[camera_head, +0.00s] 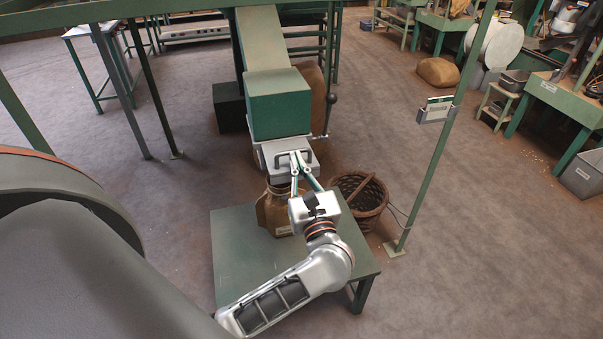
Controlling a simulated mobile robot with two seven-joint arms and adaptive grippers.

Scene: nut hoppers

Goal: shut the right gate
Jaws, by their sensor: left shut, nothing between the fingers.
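One chute shows, with a green box (278,103) at its lower end. Below the box is a pale metal gate (272,157) with a dark bar handle; it is the only gate in view. How far the gate is slid in or out is hard to tell. My left gripper (296,160) is shut and empty, its fingertips at the gate's front by the handle. I cannot tell whether they touch it. A brown sack (271,212) stands under the gate, partly hidden by my gripper. My right gripper is not in view.
The sack stands on a green table (238,262). A wicker basket (361,194) is on the floor to its right. A lever (328,112) with a dark knob rises beside the box. A green post (436,150) stands further right. The floor between is clear.

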